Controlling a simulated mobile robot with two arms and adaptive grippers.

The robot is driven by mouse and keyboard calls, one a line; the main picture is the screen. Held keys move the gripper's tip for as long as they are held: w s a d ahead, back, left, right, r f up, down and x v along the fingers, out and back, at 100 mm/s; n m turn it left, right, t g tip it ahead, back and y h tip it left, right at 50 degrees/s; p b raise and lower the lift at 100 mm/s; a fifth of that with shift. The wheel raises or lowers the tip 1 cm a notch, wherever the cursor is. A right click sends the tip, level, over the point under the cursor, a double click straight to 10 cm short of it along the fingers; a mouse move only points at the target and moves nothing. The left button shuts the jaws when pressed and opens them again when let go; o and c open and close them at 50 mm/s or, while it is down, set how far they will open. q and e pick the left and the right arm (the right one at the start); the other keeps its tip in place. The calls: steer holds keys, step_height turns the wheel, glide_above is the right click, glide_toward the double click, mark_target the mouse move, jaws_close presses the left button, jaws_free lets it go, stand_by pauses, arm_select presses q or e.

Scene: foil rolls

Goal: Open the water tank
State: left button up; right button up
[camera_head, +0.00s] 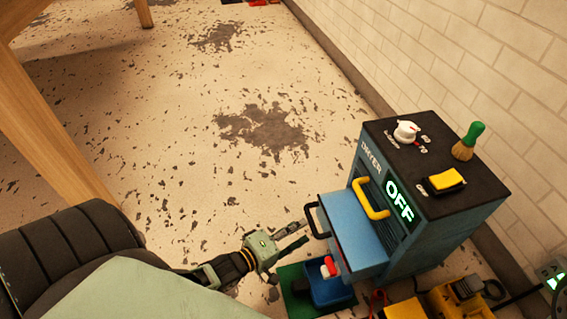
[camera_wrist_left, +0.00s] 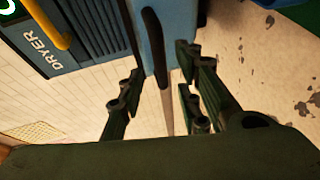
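The dryer (camera_head: 430,240) is a blue cabinet with a dark top and a lit green OFF sign; it also shows in the left wrist view (camera_wrist_left: 85,62). A blue drawer-like tank (camera_head: 350,232) sticks out of its front. The tank has a black handle (camera_head: 318,222), which also shows in the left wrist view (camera_wrist_left: 154,45). My left gripper (camera_head: 298,236) is just left of this handle. In the left wrist view my left gripper (camera_wrist_left: 160,88) has its fingers spread, with the handle ahead between them; I see no contact. My right gripper does not show.
A yellow handle (camera_head: 370,199) is on the dryer's front. A blue box (camera_head: 328,290) is below the tank. Yellow equipment (camera_head: 460,298) lies in front. The floor left is open.

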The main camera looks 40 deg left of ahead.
arm_select(q)
steer(key=v, duration=0.5)
steer(key=shift+s+a, duration=0.15)
steer(key=shift+s, duration=0.2)
steer(key=shift+r, duration=0.1)
